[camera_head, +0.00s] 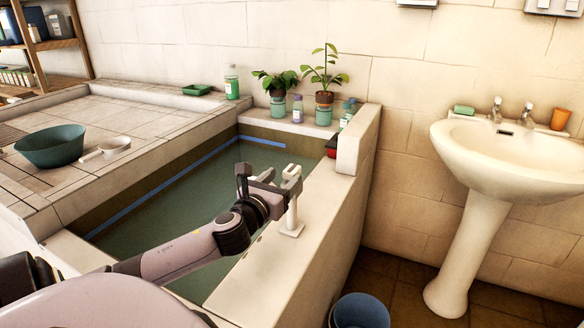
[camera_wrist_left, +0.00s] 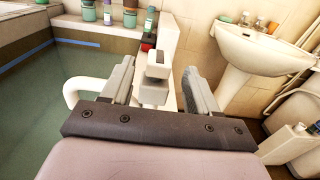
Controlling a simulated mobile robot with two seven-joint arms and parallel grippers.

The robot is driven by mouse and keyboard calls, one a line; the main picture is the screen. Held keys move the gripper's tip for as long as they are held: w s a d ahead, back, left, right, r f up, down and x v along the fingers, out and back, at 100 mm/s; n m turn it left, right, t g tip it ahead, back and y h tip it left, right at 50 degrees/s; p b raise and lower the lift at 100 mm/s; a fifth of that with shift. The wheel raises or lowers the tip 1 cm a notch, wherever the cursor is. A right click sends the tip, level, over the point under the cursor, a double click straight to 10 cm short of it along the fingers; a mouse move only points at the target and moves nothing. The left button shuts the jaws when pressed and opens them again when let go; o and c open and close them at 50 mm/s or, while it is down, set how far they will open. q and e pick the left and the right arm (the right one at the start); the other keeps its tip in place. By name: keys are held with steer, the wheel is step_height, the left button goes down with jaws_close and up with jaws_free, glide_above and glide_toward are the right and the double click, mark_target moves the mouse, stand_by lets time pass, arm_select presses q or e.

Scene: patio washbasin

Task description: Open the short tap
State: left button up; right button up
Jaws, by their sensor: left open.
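The short tap (camera_head: 292,219) is a pale tap standing on the ledge of the water tank in the head view. In the left wrist view the tap's top (camera_wrist_left: 157,66) lies between my two fingers, with a gap on each side. Its curved spout (camera_wrist_left: 78,88) reaches out to the left over the water. My left gripper (camera_head: 270,176) is open at the tap's upper part; its fingers (camera_wrist_left: 159,82) straddle the tap in the wrist view. The gripper partly hides the tap in the head view. My right gripper is not in view.
The tank's ledge (camera_head: 262,277) runs beside the water (camera_head: 168,222). Potted plants (camera_head: 324,92) and bottles stand at its far end. A white washbasin (camera_head: 508,157) is on the right. A blue bucket (camera_head: 360,312) is on the floor. A green bowl (camera_head: 50,146) sits on the left counter.

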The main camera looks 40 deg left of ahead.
mark_target(288, 173)
arm_select(q)
steer(key=shift+x, duration=2.9)
steer(key=c, duration=1)
